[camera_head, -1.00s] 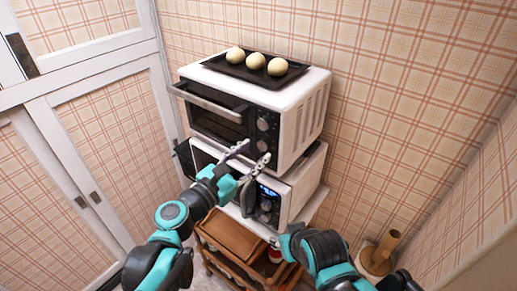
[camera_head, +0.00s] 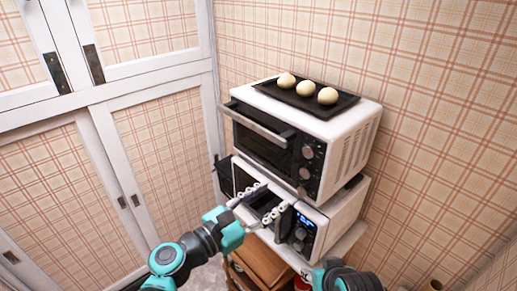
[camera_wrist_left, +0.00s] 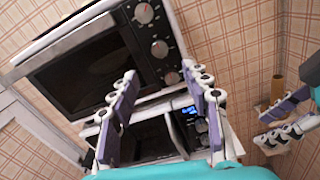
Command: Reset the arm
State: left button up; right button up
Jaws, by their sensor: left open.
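My left gripper (camera_head: 275,196) is open and empty in front of the white microwave (camera_head: 328,222), its two fingers apart. In the left wrist view the left gripper (camera_wrist_left: 164,74) frames the microwave opening and the upper oven's lower edge. Of my right arm (camera_head: 345,279), only part shows at the bottom of the head view; its gripper is out of that view. In the left wrist view the right gripper (camera_wrist_left: 264,130) shows at the right edge, its two fingers apart with nothing seen between them.
A white toaster oven (camera_head: 345,140) sits on the microwave, bearing a black tray (camera_head: 345,101) with three pale buns (camera_head: 306,88). The microwave's dark door (camera_head: 226,177) stands open at left. A wooden cart (camera_head: 262,264) is below. White-framed cabinet doors (camera_head: 105,125) stand left.

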pick_arm(q)
jog(key=s+a+f+m+g+y+b, duration=0.1)
jog(key=s+a+f+m+y+b, duration=0.15)
jog(key=f+m+b, duration=0.55)
jog(key=s+a+f+m+g+y+b, duration=0.1)
jog(key=s+a+f+m+g+y, duration=0.2)
jog(key=f, duration=0.9)
jog(key=s+a+f+m+y+b, duration=0.2)
jog(key=a+f+m+y+b, duration=0.2)
jog(key=a, duration=0.5)
jog(key=s+a+f+m+y+b, duration=0.2)
jog(key=a+f+m+y+b, duration=0.1)
jog(key=a+f+m, duration=0.5)
notch_tip(320, 180, down, 3)
jog(key=shift+a+r+y+b, duration=0.2)
jog(key=shift+a+y+b, duration=0.15)
jog(key=shift+a+y, duration=0.35)
jog(key=shift+d, duration=0.2)
jog(key=shift+c, duration=0.4)
